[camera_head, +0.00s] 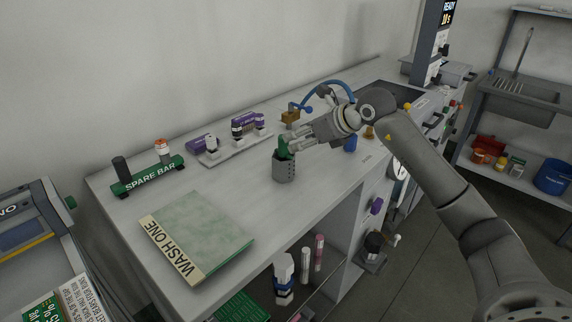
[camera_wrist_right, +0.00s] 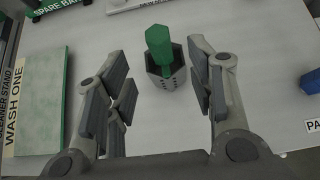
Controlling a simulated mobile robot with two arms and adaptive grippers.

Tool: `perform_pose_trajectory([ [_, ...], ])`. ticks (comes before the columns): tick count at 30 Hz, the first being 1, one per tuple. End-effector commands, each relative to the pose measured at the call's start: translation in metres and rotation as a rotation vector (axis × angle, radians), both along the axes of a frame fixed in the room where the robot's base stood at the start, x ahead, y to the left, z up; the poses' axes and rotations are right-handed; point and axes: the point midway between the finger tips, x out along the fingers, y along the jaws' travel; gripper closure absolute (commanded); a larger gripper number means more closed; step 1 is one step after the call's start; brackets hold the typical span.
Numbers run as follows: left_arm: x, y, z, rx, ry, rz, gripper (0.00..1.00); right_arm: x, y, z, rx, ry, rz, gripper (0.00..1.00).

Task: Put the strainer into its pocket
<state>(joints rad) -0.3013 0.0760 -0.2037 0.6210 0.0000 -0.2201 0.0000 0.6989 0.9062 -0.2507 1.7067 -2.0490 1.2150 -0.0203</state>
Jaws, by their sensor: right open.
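A grey cup with round holes (camera_head: 284,168) stands upright on the white counter. A green faceted piece (camera_head: 282,147) rises from its top. This looks like the strainer, but I cannot tell whether green and grey are one piece. In the right wrist view the grey body (camera_wrist_right: 168,77) and green top (camera_wrist_right: 158,45) sit between and beyond my fingers. My right gripper (camera_head: 291,142) is open at the green top's height; its fingers (camera_wrist_right: 165,92) stand on either side, apparently apart from it. I cannot make out a pocket. My left gripper is out of view.
A "WASH ONE" pad (camera_head: 205,232) lies at the front left. A green "SPARE BAR" rack (camera_head: 150,177) and a pale tray with purple-marked items (camera_head: 237,147) stand at the back. A brass block (camera_head: 290,119) and blue hose are behind my gripper.

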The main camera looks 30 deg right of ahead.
Motion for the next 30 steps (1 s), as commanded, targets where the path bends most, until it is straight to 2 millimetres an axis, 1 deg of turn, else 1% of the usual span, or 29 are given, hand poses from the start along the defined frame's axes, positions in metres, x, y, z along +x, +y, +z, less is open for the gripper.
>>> perform_pose_trajectory([
  [1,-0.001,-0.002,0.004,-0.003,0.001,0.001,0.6,0.006,0.003,-0.003,0.006,0.001,0.0,0.5],
  [3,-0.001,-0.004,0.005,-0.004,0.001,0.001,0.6,0.013,0.005,-0.008,0.003,0.0,0.0,0.5],
  [7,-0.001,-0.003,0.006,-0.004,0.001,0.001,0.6,0.02,0.007,-0.014,0.002,0.0,0.001,0.5],
  [10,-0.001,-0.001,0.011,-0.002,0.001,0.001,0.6,0.027,0.01,-0.017,0.003,0.0,0.002,0.5],
  [14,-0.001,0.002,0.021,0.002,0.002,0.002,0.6,0.044,0.016,-0.023,0.005,-0.001,0.003,0.5],
  [18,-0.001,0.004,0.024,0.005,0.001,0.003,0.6,0.057,0.02,-0.036,0.003,-0.001,0.002,0.5],
  [22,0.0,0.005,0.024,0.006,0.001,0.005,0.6,0.062,0.021,-0.041,0.002,-0.002,0.003,0.5],
  [28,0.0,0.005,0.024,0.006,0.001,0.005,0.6,0.062,0.021,-0.042,0.0,-0.002,0.003,0.5],
  [30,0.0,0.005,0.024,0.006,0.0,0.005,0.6,0.062,0.021,-0.041,0.0,-0.002,0.003,0.59],
])
